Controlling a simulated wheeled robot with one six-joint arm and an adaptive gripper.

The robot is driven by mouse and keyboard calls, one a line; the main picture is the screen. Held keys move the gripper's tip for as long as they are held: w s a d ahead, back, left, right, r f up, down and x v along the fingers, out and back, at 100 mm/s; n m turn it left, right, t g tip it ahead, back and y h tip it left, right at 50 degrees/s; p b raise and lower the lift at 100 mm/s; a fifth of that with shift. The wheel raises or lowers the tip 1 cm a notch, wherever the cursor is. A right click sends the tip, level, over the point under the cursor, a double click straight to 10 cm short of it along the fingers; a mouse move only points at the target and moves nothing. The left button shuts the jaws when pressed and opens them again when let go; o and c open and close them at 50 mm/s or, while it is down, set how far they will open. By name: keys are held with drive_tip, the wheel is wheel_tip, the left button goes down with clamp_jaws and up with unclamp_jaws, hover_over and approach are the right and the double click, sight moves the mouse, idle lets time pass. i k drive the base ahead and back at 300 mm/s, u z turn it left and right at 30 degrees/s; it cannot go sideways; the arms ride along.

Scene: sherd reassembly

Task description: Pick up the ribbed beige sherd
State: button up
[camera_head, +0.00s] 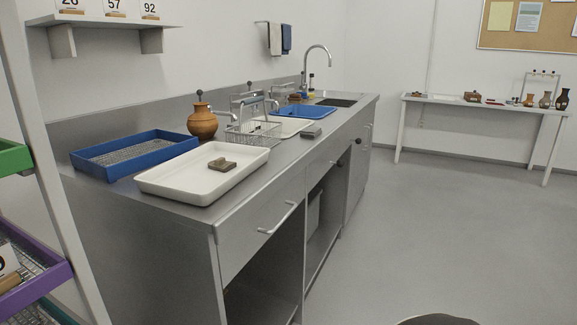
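I cannot clearly make out a ribbed beige sherd. A small brown-grey piece (221,164) lies in the white tray (172,188) at the near end of the steel counter; ribs on it are too small to tell. A tan piece (9,282) shows partly in the purple tray (42,290) at the lower left edge, cut off by the frame. My gripper is not in view.
The steel counter (305,150) also holds a blue tray (92,160), an orange-brown jar (202,122), a wire rack and a sink. A white table (450,101) with several pots stands at the far wall. The floor (450,230) between is clear.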

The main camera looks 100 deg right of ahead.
sight(221, 164)
drive_tip(key=z, duration=3.65)
drive_tip(key=k, duration=0.5)
drive_tip(key=z, duration=0.15)
drive_tip(key=i, duration=0.7)
drive_tip(key=z, duration=0.3)
